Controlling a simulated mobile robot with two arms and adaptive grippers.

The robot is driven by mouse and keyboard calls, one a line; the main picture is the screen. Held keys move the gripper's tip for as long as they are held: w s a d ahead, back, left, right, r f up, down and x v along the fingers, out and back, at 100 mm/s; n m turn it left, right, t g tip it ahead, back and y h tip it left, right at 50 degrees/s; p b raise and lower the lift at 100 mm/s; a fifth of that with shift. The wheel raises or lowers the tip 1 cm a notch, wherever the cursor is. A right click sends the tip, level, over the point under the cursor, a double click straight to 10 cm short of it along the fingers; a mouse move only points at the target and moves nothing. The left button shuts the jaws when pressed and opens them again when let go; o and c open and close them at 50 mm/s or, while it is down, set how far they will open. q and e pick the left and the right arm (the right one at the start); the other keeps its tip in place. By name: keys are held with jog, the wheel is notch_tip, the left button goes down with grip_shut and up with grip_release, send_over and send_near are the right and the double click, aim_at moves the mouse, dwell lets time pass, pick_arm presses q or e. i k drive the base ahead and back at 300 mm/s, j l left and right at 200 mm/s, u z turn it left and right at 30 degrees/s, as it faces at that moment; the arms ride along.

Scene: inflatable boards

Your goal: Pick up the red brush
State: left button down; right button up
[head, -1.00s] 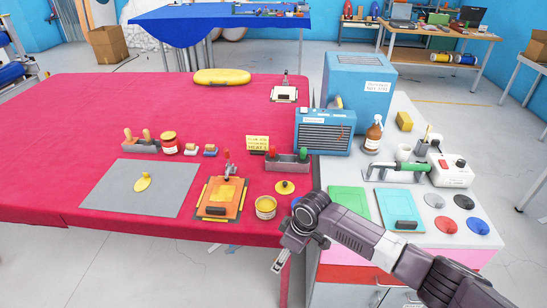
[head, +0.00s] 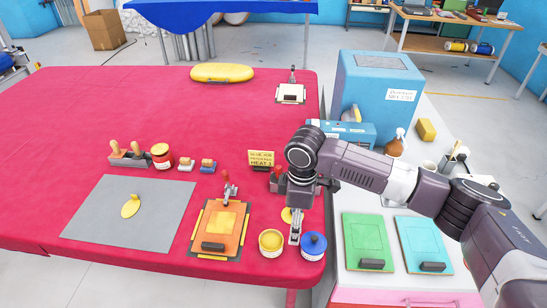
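A dark holder (head: 318,189) on the red table is mostly hidden behind my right arm. A small part of a red handle (head: 277,171), likely the red brush, shows at the holder's left side; the rest of it is hidden. My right gripper (head: 294,239) hangs down in front of the holder, nearer the camera. It is over or beside a yellow disc (head: 287,215), between a yellow pot and a blue pot. I see nothing held in it, but its finger gap is not clear. My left gripper is not in view.
The yellow pot (head: 271,242) and blue pot (head: 313,246) stand close to the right gripper. An orange board with a clamp (head: 220,226) lies left of them. A sign (head: 261,159) stands behind. Another brush holder (head: 128,157) is farther left. The red table's far left is clear.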

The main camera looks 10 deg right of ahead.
aim_at(275, 177)
jog(key=i, duration=0.85)
